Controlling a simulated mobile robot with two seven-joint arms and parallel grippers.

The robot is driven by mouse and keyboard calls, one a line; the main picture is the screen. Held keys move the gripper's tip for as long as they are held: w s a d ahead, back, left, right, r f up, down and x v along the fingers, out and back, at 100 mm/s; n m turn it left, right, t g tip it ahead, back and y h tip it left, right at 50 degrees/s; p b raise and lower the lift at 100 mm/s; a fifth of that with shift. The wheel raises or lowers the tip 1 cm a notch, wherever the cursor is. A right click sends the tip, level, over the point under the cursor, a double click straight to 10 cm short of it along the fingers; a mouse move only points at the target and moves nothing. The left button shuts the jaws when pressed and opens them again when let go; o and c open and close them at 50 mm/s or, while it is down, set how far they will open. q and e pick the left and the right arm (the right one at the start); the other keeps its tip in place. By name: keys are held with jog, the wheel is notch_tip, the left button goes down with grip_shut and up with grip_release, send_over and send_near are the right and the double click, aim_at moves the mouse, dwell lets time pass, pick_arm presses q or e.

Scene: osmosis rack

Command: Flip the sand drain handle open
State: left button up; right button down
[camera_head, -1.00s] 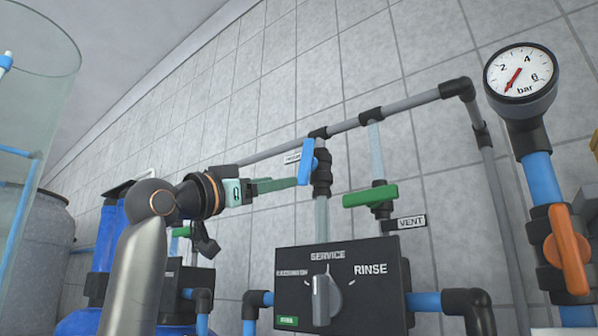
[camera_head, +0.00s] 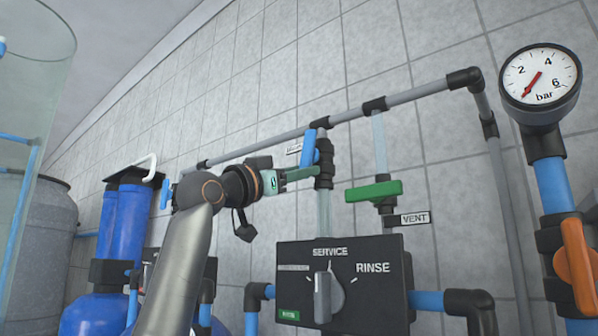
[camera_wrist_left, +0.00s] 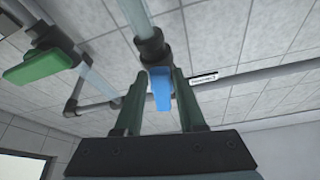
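A blue lever handle (camera_head: 309,147) stands roughly upright on a vertical valve pipe in the head view. It also shows in the left wrist view (camera_wrist_left: 160,89). The label beside it is too small to read, so I cannot tell if it is the sand drain handle. My left gripper (camera_head: 318,172) comes in from the left with its green fingers at the lower part of this handle. In the left wrist view the gripper (camera_wrist_left: 160,72) is open, with a finger on each side of the handle and gaps visible. My right gripper is not in view.
A green handle (camera_head: 374,191) with a VENT label (camera_head: 415,218) is to the right. Below is a black panel (camera_head: 376,297) with a SERVICE/RINSE knob. A pressure gauge (camera_head: 540,77) and orange handle (camera_head: 576,265) are far right. Blue tanks (camera_head: 128,230) stand left.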

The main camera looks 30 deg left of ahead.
pick_arm(q)
grip_shut()
jog(key=shift+d+n+t+y+b, duration=0.2)
jog(key=shift+n+y, duration=0.35)
jog(key=shift+n, duration=0.45)
jog(key=shift+d+n+t+y+b, duration=0.1)
jog(key=shift+d+n+y+b, duration=0.15)
jog(key=shift+n+y, duration=0.55)
jog(key=shift+h, duration=0.25)
jog(key=shift+o, duration=2.1)
grip_release()
jog(key=shift+s, duration=0.1)
jog(key=shift+f, duration=0.1)
